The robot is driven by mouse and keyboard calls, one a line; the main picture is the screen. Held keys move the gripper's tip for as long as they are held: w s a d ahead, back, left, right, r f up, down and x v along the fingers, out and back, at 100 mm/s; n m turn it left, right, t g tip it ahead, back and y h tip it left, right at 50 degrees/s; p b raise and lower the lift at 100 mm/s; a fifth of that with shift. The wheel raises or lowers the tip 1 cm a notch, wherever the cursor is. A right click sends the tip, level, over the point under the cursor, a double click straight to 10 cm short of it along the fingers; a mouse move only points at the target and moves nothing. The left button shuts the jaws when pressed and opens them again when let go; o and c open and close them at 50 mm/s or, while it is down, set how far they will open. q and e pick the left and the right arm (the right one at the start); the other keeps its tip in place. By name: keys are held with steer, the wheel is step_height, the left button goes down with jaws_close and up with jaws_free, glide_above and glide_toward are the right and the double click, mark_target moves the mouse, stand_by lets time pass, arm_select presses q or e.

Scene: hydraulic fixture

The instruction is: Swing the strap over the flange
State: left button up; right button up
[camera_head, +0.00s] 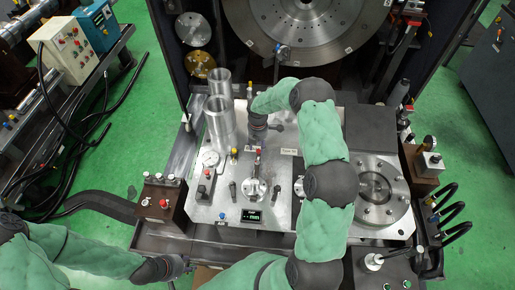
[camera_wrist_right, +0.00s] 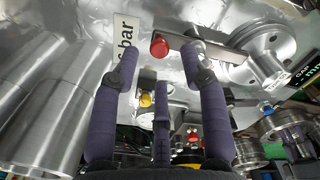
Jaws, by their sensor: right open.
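A flat metal bar that looks like the strap (camera_wrist_right: 218,52) shows in the right wrist view, with a red knob (camera_wrist_right: 158,44) at its left end. Its right end lies by a round, bolted metal flange (camera_wrist_right: 268,45); I cannot tell whether it lies over the flange. My right gripper (camera_wrist_right: 162,60) is open, and the red knob shows between its spread fingertips with no visible hold. In the head view my right gripper (camera_head: 258,126) is above the plate, beside the upright cylinders. My left gripper (camera_head: 176,266) is low at the left, off the plate; its fingers are too small to read.
The light metal plate (camera_head: 205,205) carries upright cylinders (camera_head: 220,125), a small display (camera_head: 251,216) and several small knobs. A large round bolted flange (camera_head: 375,192) is at the right, partly behind my right arm. A big disc (camera_head: 300,25) stands at the back.

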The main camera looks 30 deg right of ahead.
step_height(320, 180, up, 10)
steer(key=shift+f, duration=0.25)
steer(key=shift+a+f, duration=0.1)
stand_by(0.5)
